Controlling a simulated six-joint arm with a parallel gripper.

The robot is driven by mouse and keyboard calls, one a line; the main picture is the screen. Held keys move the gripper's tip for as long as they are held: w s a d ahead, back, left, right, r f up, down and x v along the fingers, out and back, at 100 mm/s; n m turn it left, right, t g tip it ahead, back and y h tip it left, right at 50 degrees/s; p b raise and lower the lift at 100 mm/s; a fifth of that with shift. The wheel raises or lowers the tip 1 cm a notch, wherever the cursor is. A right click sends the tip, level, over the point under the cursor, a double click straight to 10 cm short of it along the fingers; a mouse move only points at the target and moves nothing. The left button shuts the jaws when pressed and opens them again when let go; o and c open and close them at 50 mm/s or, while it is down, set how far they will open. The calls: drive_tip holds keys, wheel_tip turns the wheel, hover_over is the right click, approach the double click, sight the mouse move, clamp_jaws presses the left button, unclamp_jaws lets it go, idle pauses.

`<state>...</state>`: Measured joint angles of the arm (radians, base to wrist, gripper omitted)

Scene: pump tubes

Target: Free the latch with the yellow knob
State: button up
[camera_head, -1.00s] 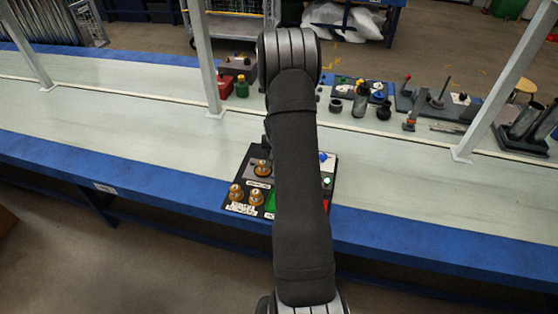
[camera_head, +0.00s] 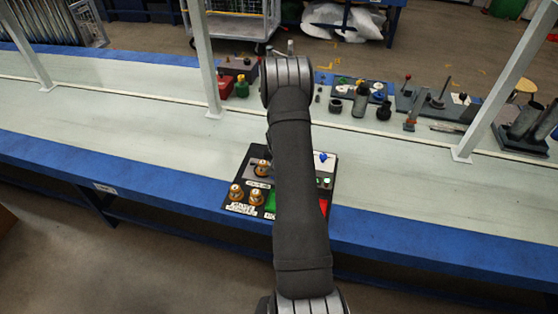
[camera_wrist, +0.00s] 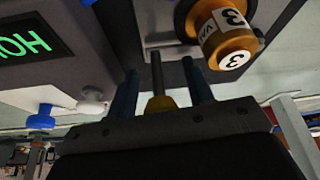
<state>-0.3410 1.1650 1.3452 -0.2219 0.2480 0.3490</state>
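In the wrist view, the yellow knob (camera_wrist: 160,103) sits on the end of a thin grey metal rod coming from the underside of the grey housing as pictured. My gripper (camera_wrist: 161,85) has its two dark fingers on either side of the rod and knob. Gaps show between the knob and both fingers, so the gripper looks open. The latch mechanism at the rod's far end is hard to make out. In the head view, my arm hides the gripper and the knob. The black control panel (camera_head: 237,207) lies partly behind the arm.
An orange valve marked 3 (camera_wrist: 225,38) is close to the right finger. A green-lit display (camera_wrist: 22,44), a white knob (camera_wrist: 92,103) and a blue knob (camera_wrist: 40,120) are left. The bench left is clear.

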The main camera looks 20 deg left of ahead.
clamp_jaws()
drive_tip(key=shift+w, duration=0.1)
drive_tip(key=shift+w+a+n+y, duration=0.15)
drive_tip(key=shift+w+n+y, duration=0.1)
drive_tip(key=shift+w+n, duration=0.4)
drive_tip(key=shift+w+a+n+y, duration=0.1)
drive_tip(key=shift+w+n+y, duration=0.15)
drive_tip(key=shift+w+n, duration=0.4)
drive_tip(key=w+n, duration=0.1)
drive_tip(key=w+a+n+y, duration=0.1)
drive_tip(key=w+n+g, duration=0.1)
drive_tip(key=shift+w+a+n, duration=0.15)
drive_tip(key=shift+a+n, duration=0.15)
drive_tip(key=shift+n, duration=0.1)
drive_tip(key=w+a+n+g+y, duration=0.1)
drive_tip(key=w+a+n, duration=0.1)
drive_tip(key=n, duration=0.1)
drive_tip(key=shift+w+a, duration=0.15)
drive_tip(key=shift+w+a+n+g+y, duration=0.15)
drive_tip(key=shift+w+a+n+g, duration=0.15)
drive_tip(key=shift+a+n, duration=0.3)
drive_tip(key=shift+w+a+n+g+y, duration=0.2)
drive_tip(key=shift+w+a+n, duration=0.15)
drive_tip(key=shift+n, duration=0.45)
drive_tip(key=shift+a+r, duration=0.1)
